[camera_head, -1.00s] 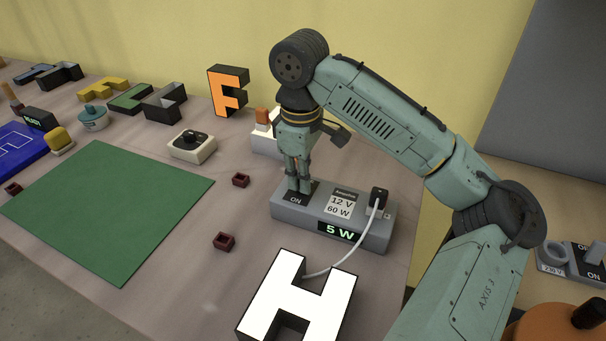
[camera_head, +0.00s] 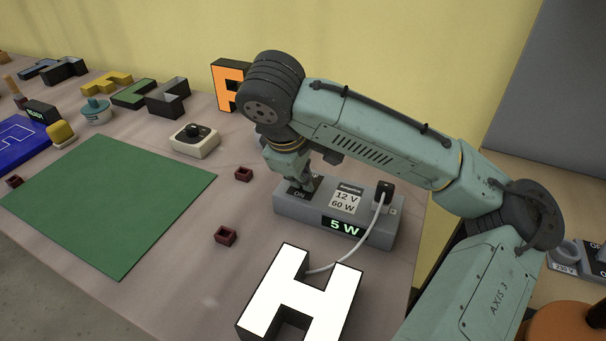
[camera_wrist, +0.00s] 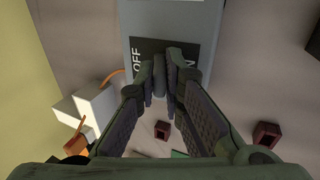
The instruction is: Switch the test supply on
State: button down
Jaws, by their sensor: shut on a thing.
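The test supply is a long grey box (camera_head: 275,204) marked 12 V 60 W, with a green display (camera_head: 343,227) reading 5 W. A plug with a white cable sits in its right end. Its dark switch plate (camera_wrist: 141,48), marked OFF and ON, shows in the wrist view. My gripper (camera_head: 306,186) reaches down onto this plate at the box's left end. In the wrist view its fingers (camera_wrist: 167,72) are close together over the plate, around the switch lever (camera_wrist: 160,82), which they largely hide. The gripper is shut on the lever.
A white-faced letter H (camera_head: 297,300) stands in front of the supply, joined by the cable. Small dark red blocks (camera_head: 226,236) and a white box with a black knob (camera_head: 195,141) lie to the left. A green mat (camera_head: 110,200) covers the table further left.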

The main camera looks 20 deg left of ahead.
jog(key=c, duration=2)
grip_release()
jog(key=v, duration=1.2)
